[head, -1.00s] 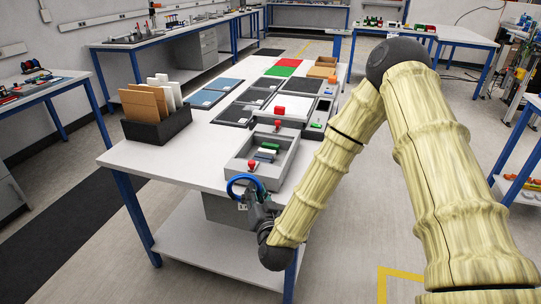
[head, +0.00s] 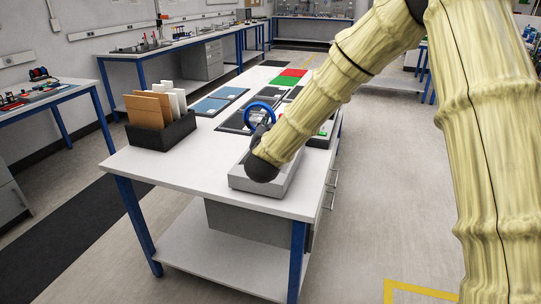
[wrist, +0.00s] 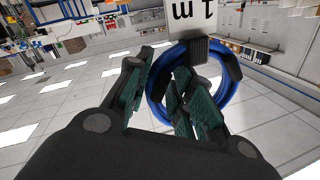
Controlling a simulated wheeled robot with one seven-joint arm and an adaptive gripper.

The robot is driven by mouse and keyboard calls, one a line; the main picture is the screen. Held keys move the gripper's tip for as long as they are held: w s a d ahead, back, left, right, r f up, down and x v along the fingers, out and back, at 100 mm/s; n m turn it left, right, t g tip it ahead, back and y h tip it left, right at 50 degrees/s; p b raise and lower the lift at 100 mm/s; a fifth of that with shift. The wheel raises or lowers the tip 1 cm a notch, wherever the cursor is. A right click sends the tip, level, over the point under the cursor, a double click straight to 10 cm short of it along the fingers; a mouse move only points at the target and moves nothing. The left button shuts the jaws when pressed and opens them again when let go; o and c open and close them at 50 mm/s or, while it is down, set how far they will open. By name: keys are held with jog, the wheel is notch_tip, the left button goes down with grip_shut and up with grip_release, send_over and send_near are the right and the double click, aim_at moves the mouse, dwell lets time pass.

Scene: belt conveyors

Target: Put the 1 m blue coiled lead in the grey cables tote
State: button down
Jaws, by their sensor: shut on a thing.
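The blue coiled lead (head: 258,108) is a ring held up at my gripper (head: 259,132), above the far part of the work table. In the wrist view the lead (wrist: 236,100) shows as a thick blue ring with black ties, around and behind my green-padded gripper fingers (wrist: 170,95). A white tag (wrist: 190,18) on it reads "1 m" upside down. My gripper is shut on the lead; the exact contact is partly hidden by the fingers. A grey open tray (head: 245,186) sits at the table's near right; my arm hides most of its inside. I cannot tell whether it is the cables tote.
A black holder (head: 162,135) with brown and white cards stands at the table's left edge. Blue panels (head: 212,104), black-framed trays and red and green mats (head: 288,78) lie farther back. The white tabletop (head: 195,165) is clear at the near left.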

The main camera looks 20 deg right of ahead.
jog(key=shift+d, duration=0.25)
jog(key=shift+f, duration=4.85)
jog(key=shift+f, duration=0.15)
jog(key=c, duration=1.3)
grip_release()
jog(key=shift+o, duration=0.2)
